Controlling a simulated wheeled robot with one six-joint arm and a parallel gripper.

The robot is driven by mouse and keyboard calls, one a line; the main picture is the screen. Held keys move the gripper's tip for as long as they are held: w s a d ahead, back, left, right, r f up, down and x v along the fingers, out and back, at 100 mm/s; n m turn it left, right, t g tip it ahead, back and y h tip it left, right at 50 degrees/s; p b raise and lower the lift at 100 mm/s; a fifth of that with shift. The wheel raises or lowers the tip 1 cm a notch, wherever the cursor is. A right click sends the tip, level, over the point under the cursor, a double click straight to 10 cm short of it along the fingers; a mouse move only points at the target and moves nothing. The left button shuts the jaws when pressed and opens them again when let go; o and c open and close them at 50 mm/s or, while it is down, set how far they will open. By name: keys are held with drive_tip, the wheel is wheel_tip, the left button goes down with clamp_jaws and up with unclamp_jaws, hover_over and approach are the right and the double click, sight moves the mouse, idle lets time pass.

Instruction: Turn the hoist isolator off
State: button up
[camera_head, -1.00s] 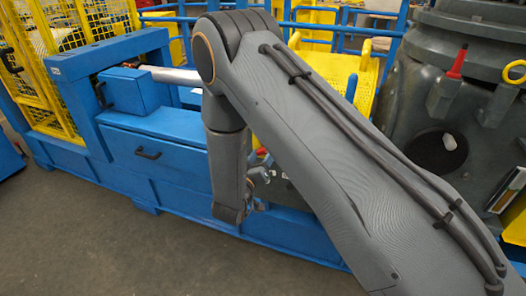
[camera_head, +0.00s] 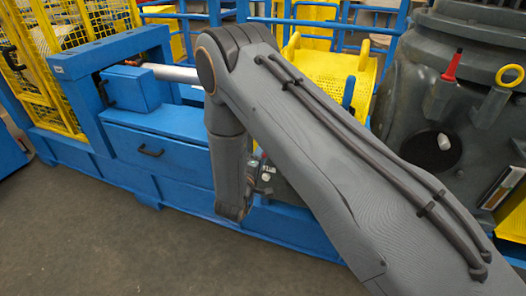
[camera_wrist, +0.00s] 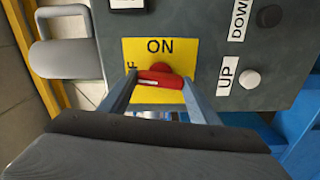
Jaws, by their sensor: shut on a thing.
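The hoist isolator is a red knob (camera_wrist: 160,79) on a yellow plate (camera_wrist: 185,52) on a dark grey control box (camera_wrist: 220,25) in the wrist view. ON is printed above the knob. An F shows at the plate's left, with the rest of that word hidden. The knob's bar lies roughly left to right, with a pale mark on its left half. My gripper (camera_wrist: 160,85) is shut on the knob, one finger at each end. In the head view, my arm hides the gripper and knob; part of the box (camera_head: 285,187) shows beside my wrist.
A black button (camera_wrist: 268,16) marked DOWN and a white button (camera_wrist: 250,78) marked UP sit right of the plate. A grey padlock-like loop (camera_wrist: 62,45) is close on the left. Blue machine framing (camera_head: 170,155) stands around my arm; open floor (camera_head: 80,235) lies in front.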

drive_tip(key=shift+a+n, duration=0.1)
drive_tip(key=shift+n, duration=0.6)
drive_tip(key=o, duration=1)
drive_tip(key=shift+o, duration=0.2)
drive_tip(key=shift+s, duration=0.15)
drive_tip(key=v, duration=0.7)
drive_tip(key=shift+s+b, duration=0.25)
drive_tip(key=shift+b, duration=0.1)
